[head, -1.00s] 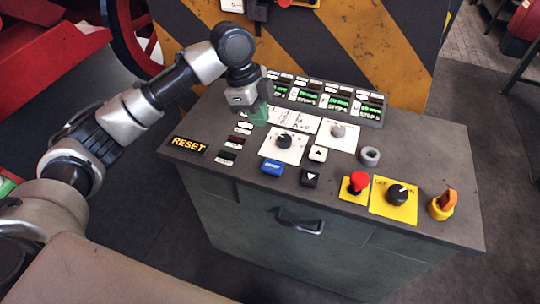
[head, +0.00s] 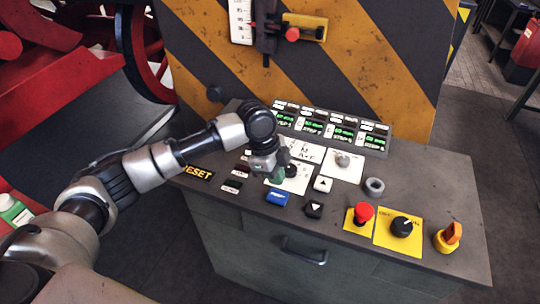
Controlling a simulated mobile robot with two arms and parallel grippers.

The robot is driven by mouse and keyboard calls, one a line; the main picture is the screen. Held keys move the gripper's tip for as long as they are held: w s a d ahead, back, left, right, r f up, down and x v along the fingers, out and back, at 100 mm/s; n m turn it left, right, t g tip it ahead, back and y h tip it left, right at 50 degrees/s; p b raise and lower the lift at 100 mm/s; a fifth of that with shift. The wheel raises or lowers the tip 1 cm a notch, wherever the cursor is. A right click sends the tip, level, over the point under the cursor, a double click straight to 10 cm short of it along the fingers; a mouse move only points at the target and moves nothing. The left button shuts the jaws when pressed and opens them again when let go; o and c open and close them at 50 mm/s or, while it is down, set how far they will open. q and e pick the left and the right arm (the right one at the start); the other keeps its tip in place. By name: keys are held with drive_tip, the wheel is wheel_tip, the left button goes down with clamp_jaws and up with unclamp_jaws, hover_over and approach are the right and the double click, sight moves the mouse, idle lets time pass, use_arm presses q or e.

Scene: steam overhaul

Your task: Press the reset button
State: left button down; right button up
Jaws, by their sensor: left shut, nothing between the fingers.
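The control desk (head: 440,165) stands in front of me in the head view. A blue button (head: 276,198) with small white lettering, too small to read surely, sits near its front edge. A black plate with orange RESET lettering (head: 199,173) lies at the desk's left end, partly covered by my left arm. My left gripper (head: 277,178) is shut and empty. It points down over the white panel with the black knob (head: 291,170), just behind the blue button, and partly hides that panel. Any gap to the desk top is hard to judge. My right gripper is not in view.
A black down-arrow button (head: 314,209) and a white up-arrow button (head: 322,184) are right of the blue button. Farther right are a red mushroom button (head: 363,212), a black dial (head: 402,226) and an orange switch (head: 452,234). Green-lit displays (head: 330,128) line the back.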

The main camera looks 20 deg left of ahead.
sight(279, 195)
use_arm(q)
wheel_tip(279, 195, down, 4)
drive_tip(key=shift+f+p, duration=0.2)
drive_tip(key=shift+p, duration=0.25)
drive_tip(key=shift+f, duration=0.1)
